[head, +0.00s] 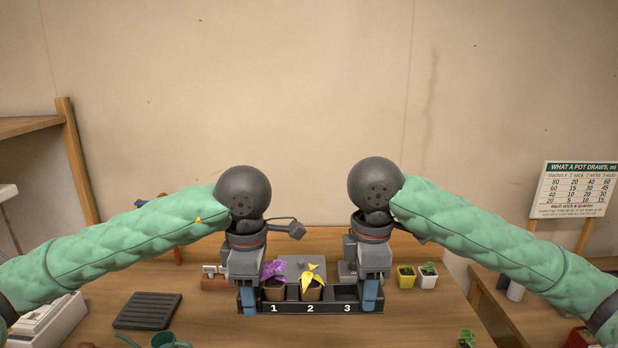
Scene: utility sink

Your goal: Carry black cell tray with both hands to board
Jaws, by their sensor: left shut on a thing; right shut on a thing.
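The black cell tray (330,307) is in the middle of the head view, with cells marked 1, 2 and 3 on its front. Cell 1 holds a pot with a purple plant (273,272). Cell 2 holds a pot with a yellow plant (312,274). Cell 3 looks empty. My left gripper (248,299) is shut on the tray's left end. My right gripper (370,296) is shut on its right end. Whether the tray touches the table is hard to tell. A dark ribbed board (148,311) lies flat on the table to the left of the tray.
A yellow pot (406,279) and a white pot (428,279) with small plants stand right of the tray. A teal watering can (165,341) is at the front left. A chart (574,190) stands at the right. Bare table lies between the ribbed board and the tray.

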